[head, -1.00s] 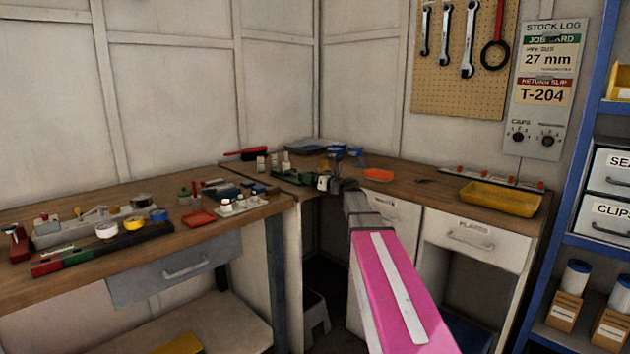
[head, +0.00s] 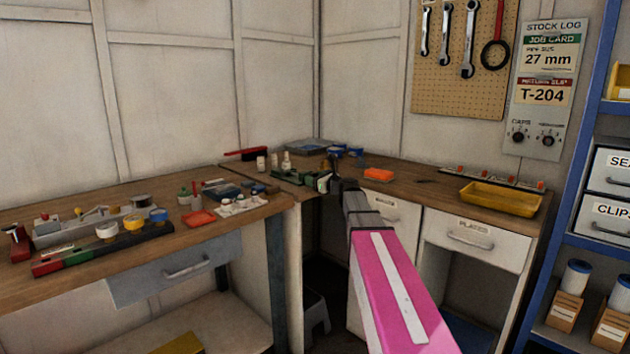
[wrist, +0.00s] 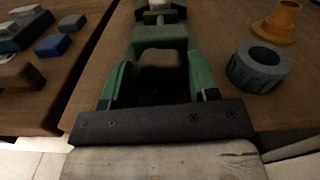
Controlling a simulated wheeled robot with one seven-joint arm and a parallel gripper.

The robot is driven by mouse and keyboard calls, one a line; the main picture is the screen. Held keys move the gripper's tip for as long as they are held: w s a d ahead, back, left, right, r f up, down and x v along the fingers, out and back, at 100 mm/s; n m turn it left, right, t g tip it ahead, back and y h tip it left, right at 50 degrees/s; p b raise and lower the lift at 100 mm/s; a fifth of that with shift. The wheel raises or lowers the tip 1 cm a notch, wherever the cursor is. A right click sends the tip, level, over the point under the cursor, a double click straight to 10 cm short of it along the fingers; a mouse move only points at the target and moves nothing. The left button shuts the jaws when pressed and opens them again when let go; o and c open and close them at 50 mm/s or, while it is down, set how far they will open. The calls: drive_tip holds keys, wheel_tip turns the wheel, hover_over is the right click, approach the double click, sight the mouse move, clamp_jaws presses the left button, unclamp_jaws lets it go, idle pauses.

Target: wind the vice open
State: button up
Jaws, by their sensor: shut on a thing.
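The green vice (head: 311,180) stands at the front edge of the bench near the corner, small in the head view. In the wrist view I look down on its green body (wrist: 160,40), with a screw along the middle and two green side arms. A black screwed-on bar and a pale worn surface cross the bottom of that view. My gripper (head: 335,180) is at the near end of the vice and shut on its handle. The fingers and handle are too small to make out in the head view, and the grip does not show in the wrist view.
In the wrist view a grey ring (wrist: 264,68) and an orange flanged part (wrist: 280,22) stand right of the vice.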

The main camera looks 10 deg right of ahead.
drive_tip(key=shift+n, duration=0.5)
drive_tip(key=o, duration=0.9)
drive_tip(key=v, duration=1)
drive_tip(key=shift+s+d, duration=0.2)
drive_tip(key=shift+s, duration=0.15)
